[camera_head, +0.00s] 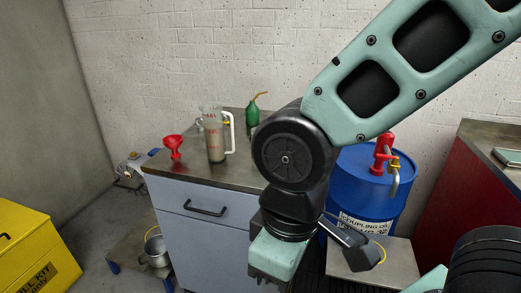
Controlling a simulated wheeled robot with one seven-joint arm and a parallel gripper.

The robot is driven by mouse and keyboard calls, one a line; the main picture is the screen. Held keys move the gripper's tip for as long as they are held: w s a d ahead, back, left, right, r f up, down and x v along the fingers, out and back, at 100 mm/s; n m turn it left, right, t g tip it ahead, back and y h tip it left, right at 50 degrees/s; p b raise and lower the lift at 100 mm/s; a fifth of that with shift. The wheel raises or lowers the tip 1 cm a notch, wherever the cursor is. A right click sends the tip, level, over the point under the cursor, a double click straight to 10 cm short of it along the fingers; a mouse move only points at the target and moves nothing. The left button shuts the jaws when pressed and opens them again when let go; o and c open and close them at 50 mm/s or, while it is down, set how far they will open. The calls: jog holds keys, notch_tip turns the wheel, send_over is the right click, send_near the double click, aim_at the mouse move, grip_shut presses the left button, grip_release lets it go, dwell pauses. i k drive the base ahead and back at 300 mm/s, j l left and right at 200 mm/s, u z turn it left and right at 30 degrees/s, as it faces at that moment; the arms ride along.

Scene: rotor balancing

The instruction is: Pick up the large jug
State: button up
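A tall clear jug (214,138) with red markings and a pale handle on its right side stands upright on the top of a grey-blue cabinet (205,172). It seems to hold a little dark content at the bottom. My gripper (274,270) hangs at the lower middle of the view, in front of the cabinet's right side, lower in the picture than the jug and apart from it. Its fingers cannot be made out, so I cannot tell whether it is open or shut.
A red funnel (173,146) stands left of the jug, and a green oil can (252,122) stands to its right. A blue drum (365,185) with a red pump is right of the cabinet. A metal bucket (156,250) and a yellow box (35,250) are at lower left.

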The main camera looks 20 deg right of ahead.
aim_at(213, 114)
jog(key=z, duration=0.5)
jog(key=i+j+z, duration=0.35)
jog(key=j+z, duration=0.15)
jog(key=i+j+z, duration=0.25)
jog(key=j, duration=0.2)
jog(key=i+j, duration=0.1)
jog(key=j, duration=0.3)
jog(key=i+j, duration=0.1)
jog(key=j, duration=0.3)
jog(key=i+j+z, duration=0.1)
jog(key=j, duration=0.3)
